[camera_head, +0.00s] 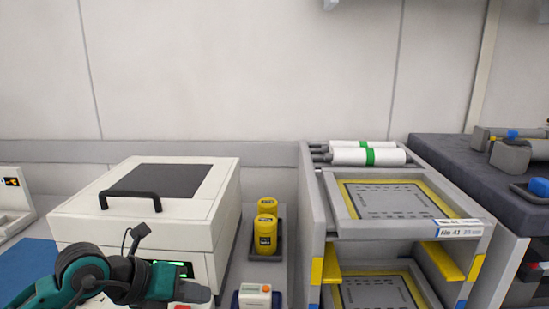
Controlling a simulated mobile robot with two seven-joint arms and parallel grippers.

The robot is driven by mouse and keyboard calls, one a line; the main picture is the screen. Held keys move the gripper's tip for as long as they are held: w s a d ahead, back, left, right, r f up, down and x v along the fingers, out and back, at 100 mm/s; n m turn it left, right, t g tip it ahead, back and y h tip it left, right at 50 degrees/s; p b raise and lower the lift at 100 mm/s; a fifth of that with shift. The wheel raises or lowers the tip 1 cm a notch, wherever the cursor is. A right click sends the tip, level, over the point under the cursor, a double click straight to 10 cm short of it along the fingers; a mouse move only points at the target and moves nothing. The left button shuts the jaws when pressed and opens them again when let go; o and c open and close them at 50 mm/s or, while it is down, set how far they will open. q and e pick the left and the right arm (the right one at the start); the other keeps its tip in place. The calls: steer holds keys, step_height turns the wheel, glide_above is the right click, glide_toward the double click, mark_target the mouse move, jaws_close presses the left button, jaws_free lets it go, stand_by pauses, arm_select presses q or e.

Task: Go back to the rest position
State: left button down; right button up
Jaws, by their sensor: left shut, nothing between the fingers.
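My left arm comes in at the bottom left, in front of the white box-shaped machine (215,215) with a black handle and dark top panel. The gripper looks shut and empty. Its lower side is close to the picture's bottom edge. My right gripper is not in view.
A feeder trolley (313,215) stands right of centre, with white rolls (367,156) on top and yellow-edged trays. Two yellow containers (265,235) and a small white device (254,297) stand between machine and trolley. A dark-topped bench (450,165) is at right.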

arm_select(q)
steer(key=s+d+r+n+h, duration=0.25)
steer(key=s+d+h, duration=0.25)
steer(key=d+h, duration=0.25)
steer(key=a+f+n+t+y+p, duration=0.1)
steer(key=a+f+n+t+y, duration=0.4)
steer(key=n, duration=0.8)
steer(key=a+f+n+t+y+p, duration=0.1)
steer(key=a+f+n+t+y, duration=0.4)
steer(key=n, duration=0.8)
steer(key=s+f+n+g+y, duration=0.3)
steer(key=s+f+n, duration=0.3)
steer(key=s+f, duration=0.4)
step_height(320, 180, down, 2)
steer(key=shift+s+a+f+g+p, duration=0.2)
steer(key=shift+s+a+g+p, duration=0.2)
steer(key=shift+g, duration=0.5)
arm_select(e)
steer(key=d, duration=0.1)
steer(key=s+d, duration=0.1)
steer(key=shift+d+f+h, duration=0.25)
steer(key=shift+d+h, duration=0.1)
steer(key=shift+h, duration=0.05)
